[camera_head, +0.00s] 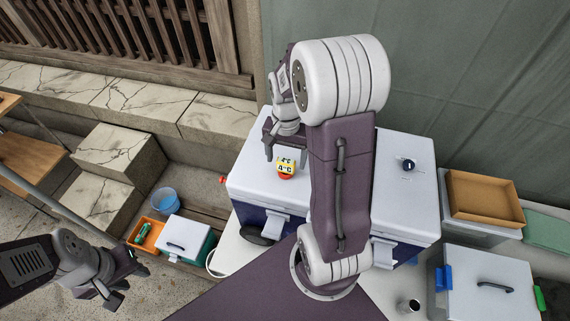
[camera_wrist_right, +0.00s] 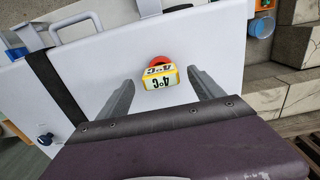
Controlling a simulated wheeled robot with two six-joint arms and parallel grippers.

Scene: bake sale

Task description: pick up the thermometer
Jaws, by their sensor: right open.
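The thermometer (camera_head: 286,168) is a small yellow and white block marked 4°C with a red part. It sits on the white lid of the cooler (camera_head: 250,182), near the middle. My right gripper (camera_head: 284,155) is open above the lid, close to the thermometer. In the right wrist view the thermometer (camera_wrist_right: 160,80) shows between the tips of the two spread fingers of my right gripper (camera_wrist_right: 160,84), with gaps on both sides. My left gripper (camera_head: 124,285) is at the lower left, far from the thermometer, with its fingers apart and nothing visible between them.
A second white-lidded cooler (camera_head: 408,195) with a small dark round item (camera_head: 408,164) stands to the right, partly behind my right arm. A brown tray (camera_head: 485,194) lies farther right. A blue bucket (camera_head: 165,200) and an orange bin (camera_head: 147,236) stand at left. The lid around the thermometer is clear.

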